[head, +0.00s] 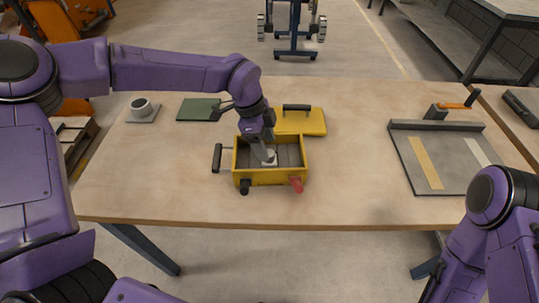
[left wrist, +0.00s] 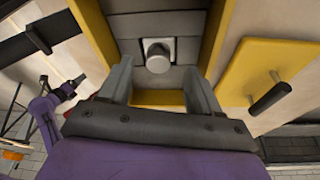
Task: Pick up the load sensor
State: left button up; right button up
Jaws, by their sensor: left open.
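The load sensor looks to be the small pale cylinder on a square base (left wrist: 158,56) inside the yellow box, seen in the left wrist view. In the head view it is a small pale shape (head: 270,157) on the box's grey floor, partly hidden by my gripper. My left gripper (head: 262,151) points down into the box. In the left wrist view its two fingers (left wrist: 158,88) are apart, with nothing between them, and the cylinder shows just beyond the gap. My right arm is at the lower right of the head view; its gripper is not clear.
The yellow box (head: 270,178) has side walls close around my left gripper. A yellow lid with a black handle (head: 314,122) lies behind it. A green plate (head: 192,108) and a cup-like object (head: 141,107) stand at left, a grey board (head: 450,180) at right. The table's front is clear.

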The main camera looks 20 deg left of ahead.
pick_arm(q)
jog(key=x, duration=0.2)
jog(key=shift+s+f, duration=0.1)
jog(key=shift+f, duration=0.25)
grip_shut()
